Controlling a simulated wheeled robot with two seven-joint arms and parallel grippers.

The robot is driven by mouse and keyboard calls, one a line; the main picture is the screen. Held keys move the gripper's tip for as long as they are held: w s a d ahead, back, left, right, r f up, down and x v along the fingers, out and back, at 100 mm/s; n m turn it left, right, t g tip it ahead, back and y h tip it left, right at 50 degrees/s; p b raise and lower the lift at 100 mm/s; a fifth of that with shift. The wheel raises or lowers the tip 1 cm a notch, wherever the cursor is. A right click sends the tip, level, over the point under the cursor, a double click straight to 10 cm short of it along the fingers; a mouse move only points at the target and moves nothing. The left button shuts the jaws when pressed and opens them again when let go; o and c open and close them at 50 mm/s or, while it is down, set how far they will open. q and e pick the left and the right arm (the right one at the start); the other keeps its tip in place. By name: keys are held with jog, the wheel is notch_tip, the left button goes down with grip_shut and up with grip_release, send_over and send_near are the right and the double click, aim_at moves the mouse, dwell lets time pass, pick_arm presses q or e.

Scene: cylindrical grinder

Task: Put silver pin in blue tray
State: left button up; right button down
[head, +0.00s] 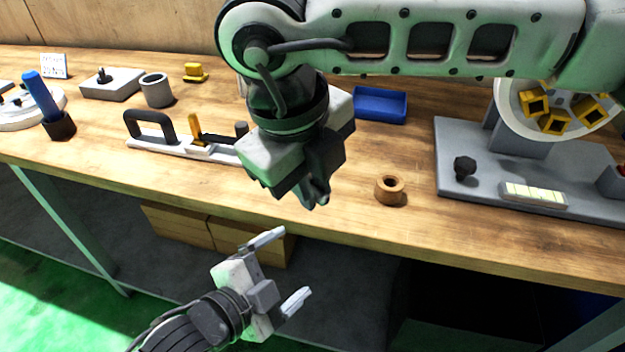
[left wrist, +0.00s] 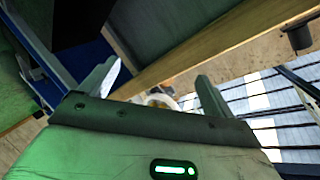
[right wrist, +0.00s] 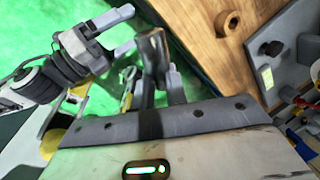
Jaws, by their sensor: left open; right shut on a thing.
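The blue tray (head: 380,106) lies on the workbench behind the wooden ring, right of my right gripper in the head view, and looks empty. My right gripper (head: 316,196) points down near the bench's front edge. In the right wrist view it is shut on a short, shiny metal cylinder (right wrist: 152,48), which looks like the silver pin. In the head view I cannot make out the pin at the dark fingers. My left gripper (head: 291,268) is open and empty, in front of the bench; its spread fingers also show in the left wrist view (left wrist: 158,84).
A wooden ring (head: 390,190) stands on the bench right of my right gripper. A grey fixture base (head: 470,150) with a round head fills the right. A toggle clamp (head: 185,145), grey cup (head: 157,90) and blue-handled tool (head: 42,97) stand left. Bench is clear around the ring.

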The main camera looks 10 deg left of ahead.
jog(key=shift+w+d+f+n, duration=0.15)
jog(key=shift+w+d+n, duration=0.1)
jog(key=shift+d+n, duration=0.15)
pick_arm(q)
jog(key=s+a+f+n+g+y, duration=0.1)
jog(key=s+a+f+n, duration=0.1)
jog(key=f+n, duration=0.3)
jog(key=s+a+f+n+y, duration=0.2)
jog(key=s+f+n, duration=0.2)
jog(key=n, duration=0.4)
jog(key=shift+a+f+g, duration=0.2)
jog(key=shift+f+g, duration=0.2)
jog(key=shift+f, duration=0.1)
pick_arm(e)
jog(key=shift+w+d+f+n+g+y, duration=0.3)
jog(key=shift+d+f+n+y, duration=0.4)
jog(key=shift+d+f+n, duration=2.2)
jog(key=shift+w+d+f+n+g+y, duration=0.3)
jog(key=shift+d+f+n+y, duration=0.35)
jog(key=shift+d+n, duration=4.4)
jog(key=shift+w+d+f+n+g+y, duration=0.15)
jog(key=shift+d+f+n+g+y, duration=0.45)
jog(key=shift+d+f+n, duration=2.25)
jog(key=r+n, duration=0.1)
jog(key=d+r+n, duration=0.1)
jog(key=n, duration=0.1)
jog(key=shift+d+r, duration=0.2)
jog(key=shift+d, duration=0.05)
